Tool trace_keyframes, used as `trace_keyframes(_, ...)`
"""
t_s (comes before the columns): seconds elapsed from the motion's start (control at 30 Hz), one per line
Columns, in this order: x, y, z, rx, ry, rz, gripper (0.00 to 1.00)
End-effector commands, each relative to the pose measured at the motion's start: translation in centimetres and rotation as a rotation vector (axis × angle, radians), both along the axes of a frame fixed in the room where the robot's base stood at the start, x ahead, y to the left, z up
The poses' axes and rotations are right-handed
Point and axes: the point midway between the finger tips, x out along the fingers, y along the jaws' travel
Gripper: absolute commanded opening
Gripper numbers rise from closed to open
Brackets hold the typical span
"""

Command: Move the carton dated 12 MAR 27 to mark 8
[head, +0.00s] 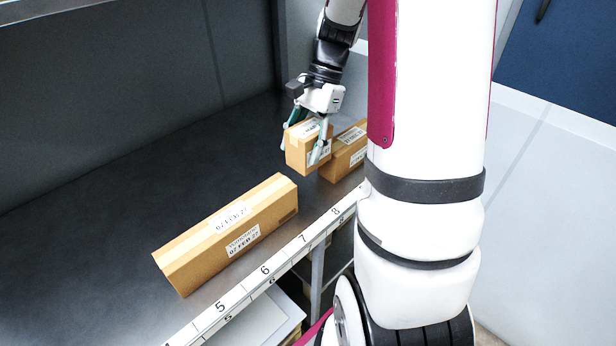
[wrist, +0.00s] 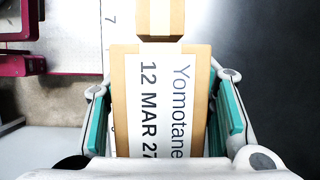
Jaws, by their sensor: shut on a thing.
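The carton dated 12 MAR 27 (wrist: 155,110) fills the middle of the wrist view, its white label reading "Yomotane". In the head view this small brown carton (head: 297,158) is between my gripper's fingers, in from mark 8 (head: 337,211). My gripper (head: 305,143) is shut on it, one teal finger on each side. The carton looks raised above the dark shelf, but I cannot tell by how much. The carton's underside is hidden.
Another carton (head: 345,158) stands close to the right of the held one, partly hidden by my body. The numbered strip (head: 250,282) runs along the front edge. The shelf's back left is clear.

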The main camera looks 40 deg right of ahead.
Motion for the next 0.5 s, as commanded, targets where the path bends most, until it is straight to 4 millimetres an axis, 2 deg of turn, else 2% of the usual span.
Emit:
trace_keyframes(0.3, -0.1, 0.0, -5.2, 0.003, 0.004, -0.002, 0.18)
trace_keyframes(0.5, 0.0, 0.0, -6.6, 0.002, 0.002, 0.000, 0.18)
